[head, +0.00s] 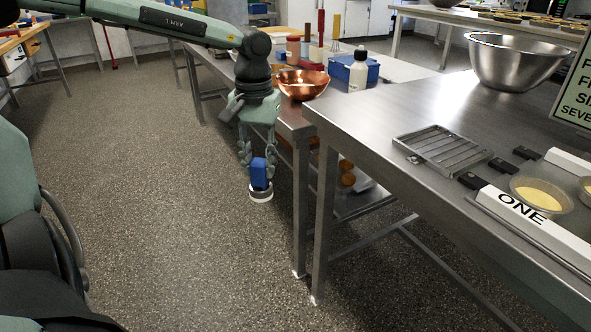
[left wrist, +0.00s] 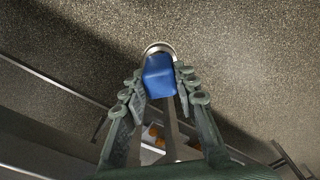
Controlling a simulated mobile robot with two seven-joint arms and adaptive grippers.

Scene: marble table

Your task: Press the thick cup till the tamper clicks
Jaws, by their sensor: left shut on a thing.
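My left gripper (head: 258,163) is shut on the blue handle of a tamper (head: 260,177), which hangs down over open floor, left of the steel table. The tamper has a round base with a pale rim. In the left wrist view, the blue handle (left wrist: 159,78) sits between the fingertips, with the round base beyond it. A shallow cup (head: 541,194) with yellow filling sits behind the "ONE" label (head: 522,208) at the right. A second cup (head: 588,188) with yellow filling is cut off by the right edge. I cannot tell which is thick. My right gripper is out of view.
The steel table (head: 390,117) holds a wire rack (head: 443,148), several small black blocks and a large steel bowl (head: 508,62). A copper bowl (head: 302,84), white bottle (head: 358,70) and blue box (head: 342,66) stand behind. The table's left edge lies between tamper and cups.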

